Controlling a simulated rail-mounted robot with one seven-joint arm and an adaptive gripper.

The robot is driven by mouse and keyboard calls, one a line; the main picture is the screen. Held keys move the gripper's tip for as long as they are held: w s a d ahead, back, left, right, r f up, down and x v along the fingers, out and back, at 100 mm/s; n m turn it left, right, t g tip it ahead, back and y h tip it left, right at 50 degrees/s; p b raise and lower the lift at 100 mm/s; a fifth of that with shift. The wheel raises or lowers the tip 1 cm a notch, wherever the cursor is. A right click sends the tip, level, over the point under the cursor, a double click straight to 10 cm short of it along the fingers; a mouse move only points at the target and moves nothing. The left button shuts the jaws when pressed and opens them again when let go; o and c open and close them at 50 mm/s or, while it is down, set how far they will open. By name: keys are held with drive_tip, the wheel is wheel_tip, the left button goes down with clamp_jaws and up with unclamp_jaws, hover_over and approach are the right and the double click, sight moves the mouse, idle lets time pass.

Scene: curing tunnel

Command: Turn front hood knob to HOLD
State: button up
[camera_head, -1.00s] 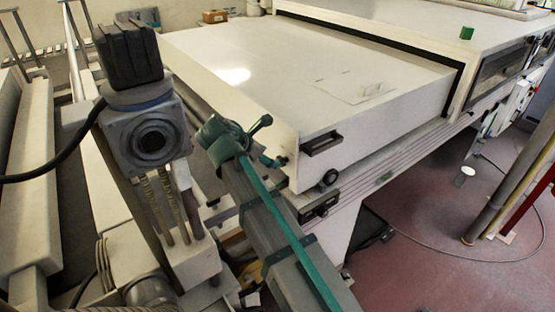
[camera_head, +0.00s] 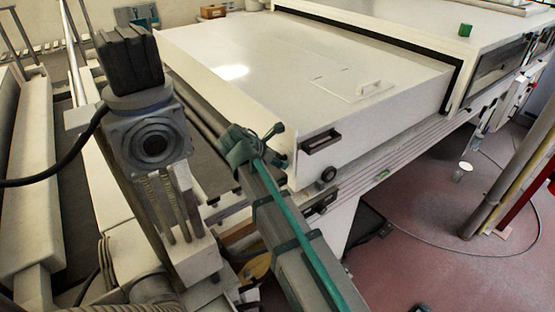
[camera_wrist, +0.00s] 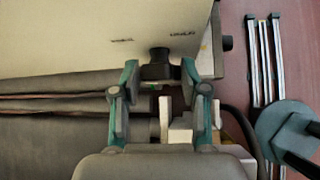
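The front hood (camera_head: 270,90) is the large pale panel box in the head view. Its end face also fills the top of the wrist view (camera_wrist: 80,30), with two small dark labels too blurred to read. A black knob (camera_wrist: 158,62) projects from this face, below and between the labels. My gripper (camera_wrist: 160,68) is open, with one teal finger on each side of the knob and small gaps showing. In the head view my gripper (camera_head: 281,145) is at the hood's near left corner, where the knob is hidden.
A dark handle (camera_head: 321,141) and a round black knob (camera_head: 328,174) sit on the hood's adjacent side. Grey rollers (camera_wrist: 60,105) lie below the hood face in the wrist view. The red floor (camera_head: 430,230) at right is mostly clear, with a cable across it.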

drive_tip(key=c, duration=0.6)
drive_tip(key=shift+s+m+t+y+b, duration=0.1)
drive_tip(key=shift+m+t+y+b, duration=0.2)
drive_tip(key=shift+t+y+b, duration=0.15)
drive_tip(key=o, duration=1.1)
drive_tip(key=shift+o, duration=0.2)
drive_tip(key=v, duration=1.2)
